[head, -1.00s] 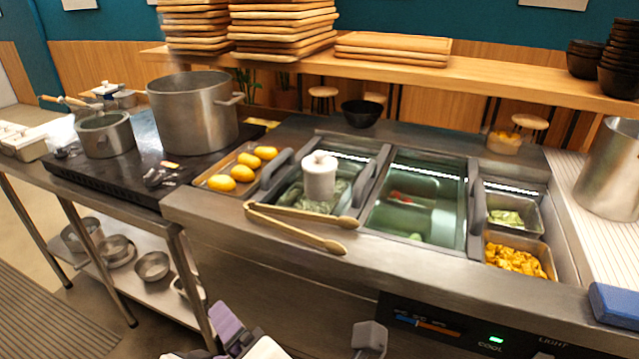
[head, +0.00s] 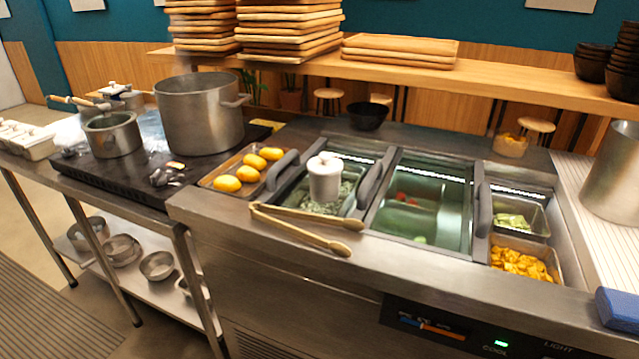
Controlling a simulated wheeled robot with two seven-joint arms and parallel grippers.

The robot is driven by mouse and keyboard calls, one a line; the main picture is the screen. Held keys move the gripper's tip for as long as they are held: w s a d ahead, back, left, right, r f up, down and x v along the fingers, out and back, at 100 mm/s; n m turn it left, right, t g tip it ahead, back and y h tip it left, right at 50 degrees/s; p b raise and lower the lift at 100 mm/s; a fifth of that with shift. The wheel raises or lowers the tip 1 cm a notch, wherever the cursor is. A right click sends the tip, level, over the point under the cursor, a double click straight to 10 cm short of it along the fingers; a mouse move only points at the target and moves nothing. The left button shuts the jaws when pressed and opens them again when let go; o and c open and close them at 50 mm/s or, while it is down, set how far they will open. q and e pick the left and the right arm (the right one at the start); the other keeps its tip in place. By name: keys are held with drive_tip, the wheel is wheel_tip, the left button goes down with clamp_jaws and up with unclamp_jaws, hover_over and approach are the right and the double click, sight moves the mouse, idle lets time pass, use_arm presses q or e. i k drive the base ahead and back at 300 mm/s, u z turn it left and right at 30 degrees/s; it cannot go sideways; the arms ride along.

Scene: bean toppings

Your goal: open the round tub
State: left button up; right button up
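A round white tub (head: 325,182) with a knobbed lid (head: 325,159) stands upright in the left well of the steel counter. Its lid sits on top and looks closed. Green chopped food (head: 318,206) lies around its base in a metal pan. Neither of my grippers shows in the head view.
Wooden tongs (head: 305,228) lie on the counter's front edge before the tub. Grey handles (head: 375,178) flank the well. A tray of yellow fruit (head: 240,168) stands at left, and a large pot (head: 200,115) behind it. A blue block (head: 618,308) lies at far right.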

sight(323, 190)
drive_tip(key=u, duration=2.05)
drive_tip(key=i, duration=2.15)
drive_tip(key=z, duration=2.7)
